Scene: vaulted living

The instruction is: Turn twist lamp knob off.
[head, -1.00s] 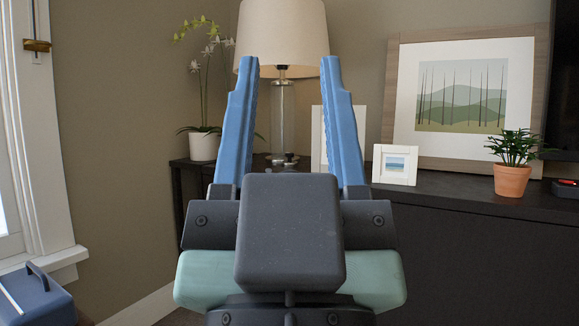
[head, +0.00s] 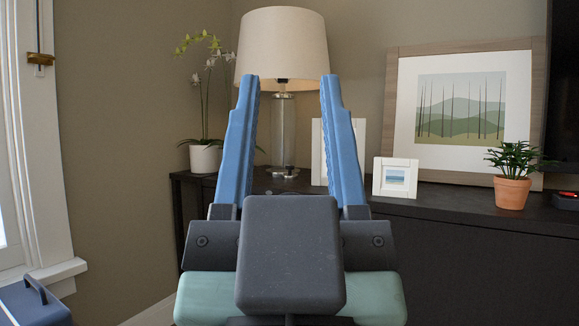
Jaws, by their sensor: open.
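A table lamp (head: 282,45) with a cream shade and a clear glass column stands on the dark cabinet, framed between my fingers. A small dark knob (head: 289,171) shows low at the front of the lamp's base, above my gripper's body. My gripper (head: 289,78) is open, its two blue fingers pointing up and forward toward the lamp. Nothing is between the fingers, and they appear nearer to me than the lamp. The lower part of the lamp base is partly hidden by my gripper.
On the dark cabinet (head: 450,205) stand a white-potted orchid (head: 205,158), a small white frame (head: 395,178), a large framed landscape (head: 460,105) and a potted plant (head: 512,190). Another white frame (head: 319,150) is partly behind my right finger. A blue box (head: 35,303) sits lower left.

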